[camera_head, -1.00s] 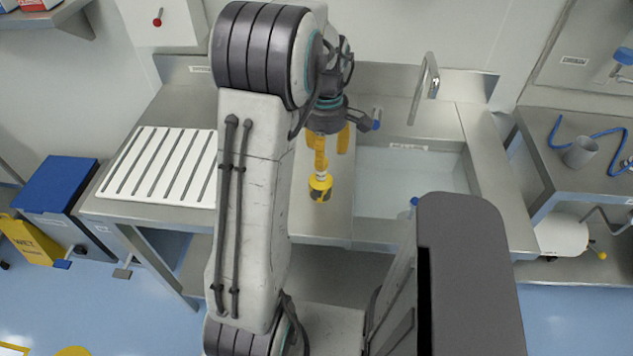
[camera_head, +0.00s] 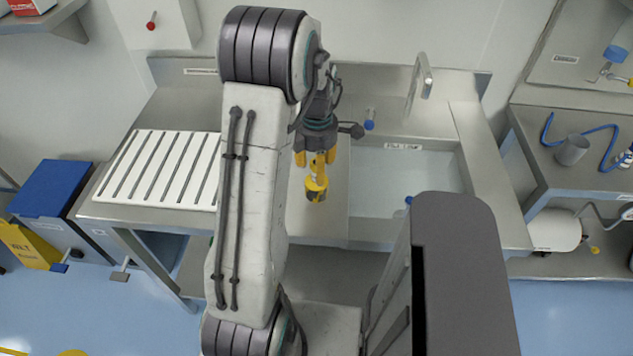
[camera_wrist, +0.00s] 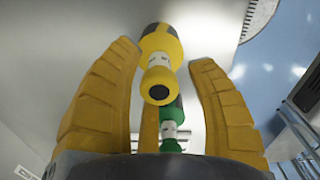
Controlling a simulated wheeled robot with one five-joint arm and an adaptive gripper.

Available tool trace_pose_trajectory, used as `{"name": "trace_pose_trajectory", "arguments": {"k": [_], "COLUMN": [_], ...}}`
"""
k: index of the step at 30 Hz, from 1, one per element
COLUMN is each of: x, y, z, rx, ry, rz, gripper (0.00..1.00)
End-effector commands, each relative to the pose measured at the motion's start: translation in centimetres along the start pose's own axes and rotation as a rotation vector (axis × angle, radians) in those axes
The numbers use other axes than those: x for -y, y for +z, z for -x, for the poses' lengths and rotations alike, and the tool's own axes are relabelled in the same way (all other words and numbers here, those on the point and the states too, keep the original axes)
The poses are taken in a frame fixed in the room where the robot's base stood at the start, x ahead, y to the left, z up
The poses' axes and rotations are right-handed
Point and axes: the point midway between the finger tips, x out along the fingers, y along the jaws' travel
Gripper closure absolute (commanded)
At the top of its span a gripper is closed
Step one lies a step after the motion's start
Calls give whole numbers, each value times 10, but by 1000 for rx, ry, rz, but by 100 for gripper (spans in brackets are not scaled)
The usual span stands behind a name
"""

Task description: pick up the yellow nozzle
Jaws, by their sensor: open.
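The yellow nozzle (camera_head: 316,183) stands on the steel counter, just left of the sink. In the wrist view the yellow nozzle (camera_wrist: 160,55) has a black-tipped round end facing the camera and a dark far end. My gripper (camera_head: 316,160) is above it with yellow fingers. In the wrist view my gripper (camera_wrist: 170,75) is open, with its fingers on both sides of the nozzle and gaps between. A green-and-white piece (camera_wrist: 172,125) shows below the nozzle in the wrist view, partly behind my gripper's body.
The sink basin (camera_head: 410,185) lies right of the nozzle, with a tall tap (camera_head: 421,75) behind it. A white slatted rack (camera_head: 160,168) lies on the counter to the left. A blue-lidded bin (camera_head: 50,188) stands on the floor at left.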

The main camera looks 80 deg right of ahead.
Motion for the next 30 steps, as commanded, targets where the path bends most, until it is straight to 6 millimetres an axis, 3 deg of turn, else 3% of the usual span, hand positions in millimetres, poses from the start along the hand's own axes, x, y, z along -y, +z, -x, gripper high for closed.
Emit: {"name": "trace_pose_trajectory", "arguments": {"k": [7, 18, 30], "x": [0, 0, -1], "y": [-1, -1, -1], "z": [-24, -28, -28], "rx": [-1, 0, 0], "ry": [-2, 0, 0], "rz": [-1, -1, -1], "gripper": [49, 48, 83]}}
